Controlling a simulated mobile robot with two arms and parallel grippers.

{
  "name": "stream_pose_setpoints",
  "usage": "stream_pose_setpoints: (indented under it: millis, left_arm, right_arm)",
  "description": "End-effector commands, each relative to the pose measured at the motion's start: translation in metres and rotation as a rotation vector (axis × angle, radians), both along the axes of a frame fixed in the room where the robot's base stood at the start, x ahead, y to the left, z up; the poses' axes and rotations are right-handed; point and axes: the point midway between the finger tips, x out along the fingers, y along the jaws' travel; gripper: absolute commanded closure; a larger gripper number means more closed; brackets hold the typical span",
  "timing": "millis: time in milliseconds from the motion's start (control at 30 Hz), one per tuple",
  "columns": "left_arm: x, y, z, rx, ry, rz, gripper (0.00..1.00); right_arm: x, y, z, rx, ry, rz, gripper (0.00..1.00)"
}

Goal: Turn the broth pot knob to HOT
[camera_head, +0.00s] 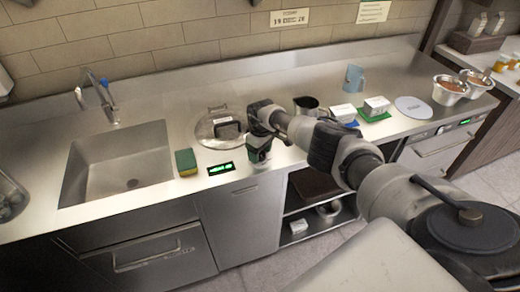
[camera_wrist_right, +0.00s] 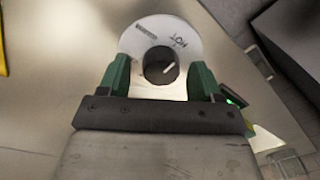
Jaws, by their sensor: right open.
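In the right wrist view the knob (camera_wrist_right: 154,73) is dark and round, with a pale pointer line, on a light grey dial plate (camera_wrist_right: 134,40). The word HOT is printed on the plate, upper right of the knob; the pointer line points to the right and slightly up. My right gripper (camera_wrist_right: 160,80) is open, its green fingers on either side of the knob; I cannot tell whether they touch it. In the head view my right gripper (camera_head: 260,154) is at the counter's front edge and hides the knob. A round lidded pot (camera_head: 205,130) is set in the counter behind it. My left gripper is not in view.
A small green-lit display (camera_head: 221,169) and a green-yellow sponge (camera_head: 186,162) lie left of the gripper, near the sink (camera_head: 120,165). A dark cup (camera_head: 306,105), white boxes and metal bowls (camera_head: 449,91) stand to the right. Open shelves (camera_head: 315,205) are below the counter.

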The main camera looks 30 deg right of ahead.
Motion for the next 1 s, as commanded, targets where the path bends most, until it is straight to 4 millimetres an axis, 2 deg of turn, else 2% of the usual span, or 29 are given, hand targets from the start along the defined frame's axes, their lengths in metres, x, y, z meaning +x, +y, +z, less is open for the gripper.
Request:
stream_pose_setpoints:
  millis: [133,233,500,600,767,1000]
  left_arm:
    - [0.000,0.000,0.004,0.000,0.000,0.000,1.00]
    - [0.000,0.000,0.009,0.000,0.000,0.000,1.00]
    - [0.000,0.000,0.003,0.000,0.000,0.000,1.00]
    - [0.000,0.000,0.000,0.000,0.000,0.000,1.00]
    - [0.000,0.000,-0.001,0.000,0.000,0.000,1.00]
    - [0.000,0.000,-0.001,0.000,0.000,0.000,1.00]
  right_arm:
    - [0.001,-0.002,0.013,-0.001,-0.001,0.000,0.35]
    - [0.000,-0.003,0.032,-0.002,-0.002,0.002,0.35]
    - [0.002,-0.005,0.082,-0.001,-0.004,0.001,0.35]
    - [0.002,-0.006,0.095,0.000,-0.003,-0.001,0.35]
    - [0.002,-0.006,0.106,0.001,-0.002,-0.001,0.35]
    - [0.002,-0.006,0.108,0.000,0.000,-0.001,0.35]
